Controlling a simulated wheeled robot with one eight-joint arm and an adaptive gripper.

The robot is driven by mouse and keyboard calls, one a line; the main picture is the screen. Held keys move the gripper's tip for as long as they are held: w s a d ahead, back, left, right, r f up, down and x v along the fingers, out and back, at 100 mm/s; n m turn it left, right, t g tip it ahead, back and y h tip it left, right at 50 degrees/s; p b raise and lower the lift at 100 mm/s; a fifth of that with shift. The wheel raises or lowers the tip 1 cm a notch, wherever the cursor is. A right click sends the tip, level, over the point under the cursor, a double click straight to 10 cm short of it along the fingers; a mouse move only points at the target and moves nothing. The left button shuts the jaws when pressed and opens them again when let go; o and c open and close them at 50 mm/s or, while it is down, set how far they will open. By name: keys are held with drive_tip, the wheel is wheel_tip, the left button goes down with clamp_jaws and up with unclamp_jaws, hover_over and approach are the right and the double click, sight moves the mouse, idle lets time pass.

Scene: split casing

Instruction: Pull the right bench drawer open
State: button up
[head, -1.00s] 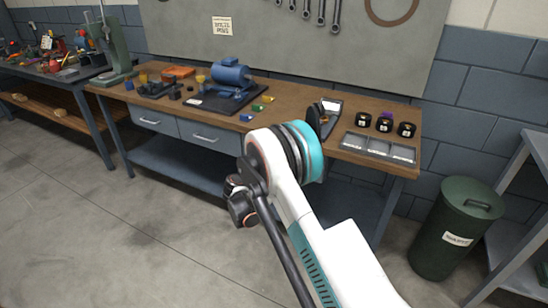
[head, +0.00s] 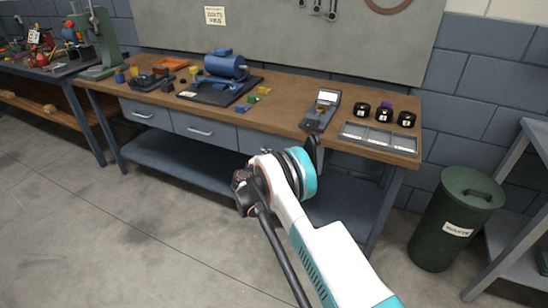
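The wooden workbench (head: 280,95) has a row of grey drawers under its top. The left drawer (head: 165,121) and the middle drawer (head: 220,139) show bar handles and look shut. To their right, a further drawer front (head: 256,140) shows in part; my arm hides the rest of it, including any handle. My arm rises from the bottom right, with its teal joint in front of this front. A dark part beyond the joint may belong to my gripper (head: 313,152), but its fingers cannot be made out. I cannot tell whether it touches the drawer.
On the bench are a blue motor (head: 225,66) on a dark plate, a grey handheld meter (head: 322,111), a sectioned tray (head: 378,139) and several black round parts. A green bin (head: 455,220) stands right of the bench. The floor in front is clear.

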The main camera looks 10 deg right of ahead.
drive_tip(key=shift+b+x, duration=0.5)
drive_tip(key=shift+x, duration=1.55)
drive_tip(key=shift+r, duration=0.1)
drive_tip(key=shift+c, duration=0.3)
clamp_jaws()
